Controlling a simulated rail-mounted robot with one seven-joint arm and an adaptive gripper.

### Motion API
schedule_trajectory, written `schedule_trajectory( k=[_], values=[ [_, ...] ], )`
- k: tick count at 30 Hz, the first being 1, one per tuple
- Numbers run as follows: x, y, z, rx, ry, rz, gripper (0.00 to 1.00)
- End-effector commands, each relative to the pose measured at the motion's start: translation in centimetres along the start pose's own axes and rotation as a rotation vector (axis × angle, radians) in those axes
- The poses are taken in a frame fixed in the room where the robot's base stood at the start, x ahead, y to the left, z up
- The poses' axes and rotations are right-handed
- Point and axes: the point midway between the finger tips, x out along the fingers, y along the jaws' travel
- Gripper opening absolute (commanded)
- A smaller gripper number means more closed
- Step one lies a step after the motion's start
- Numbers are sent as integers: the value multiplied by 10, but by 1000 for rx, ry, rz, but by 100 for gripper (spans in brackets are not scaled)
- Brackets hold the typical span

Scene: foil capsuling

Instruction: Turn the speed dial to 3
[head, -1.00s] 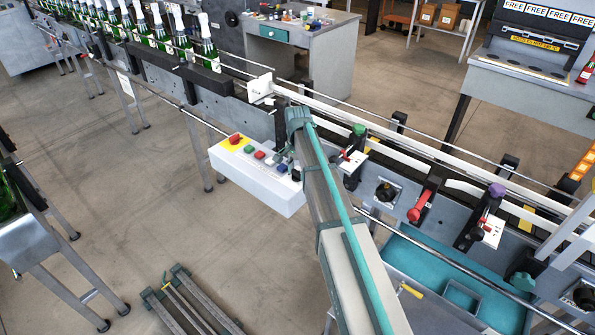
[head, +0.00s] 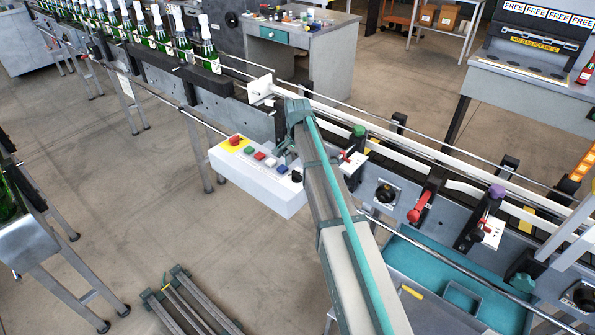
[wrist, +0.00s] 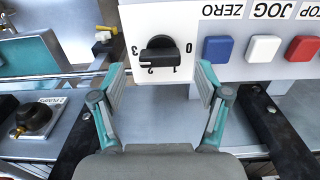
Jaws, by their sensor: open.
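The speed dial (wrist: 160,52) is a black knob on the white control box. It shows upside down in the wrist view, with 3 to its left, 0 to its right and 2 below. Its grip bar lies roughly crosswise; I cannot tell which end is the pointer. In the head view the dial (head: 297,175) is at the right end of the box (head: 262,183). My gripper (wrist: 160,82) is open and empty, its fingers either side of and just below the dial in the wrist view, apart from it. In the head view my gripper (head: 286,152) is partly hidden by my arm.
Blue (wrist: 218,49), white (wrist: 263,49) and red (wrist: 303,49) buttons sit beside the dial. The conveyor rail (head: 430,150) runs behind the box. A second black knob (wrist: 33,118) is on a grey panel at the left of the wrist view. Open floor lies before the box.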

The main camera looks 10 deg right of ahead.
Motion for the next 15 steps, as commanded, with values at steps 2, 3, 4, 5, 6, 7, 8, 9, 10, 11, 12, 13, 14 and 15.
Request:
schedule_trajectory(
  k=[2,3,4,5,6,7,8,9,10,11,12,13,14,15],
  values=[
    [-17,-1,-1,0,2,-3,75],
    [-25,-1,-1,0,2,-2,75],
    [-31,-1,-1,0,2,-2,75],
    [-37,-1,-1,0,2,-3,75],
    [-45,-1,-1,0,2,-2,75],
    [-50,-1,-1,0,2,-2,75],
    [-55,-1,-1,1,2,-2,75],
    [-62,-1,-1,1,2,-2,75],
    [-67,-1,-1,1,2,-2,75],
    [-71,-1,-1,1,1,-1,75],
    [-76,-1,-1,1,1,-1,75],
    [-79,-1,-1,1,1,-2,75],
    [-82,-1,-1,1,1,-2,75],
    [-85,-1,-1,1,1,-1,75]
  ],
)
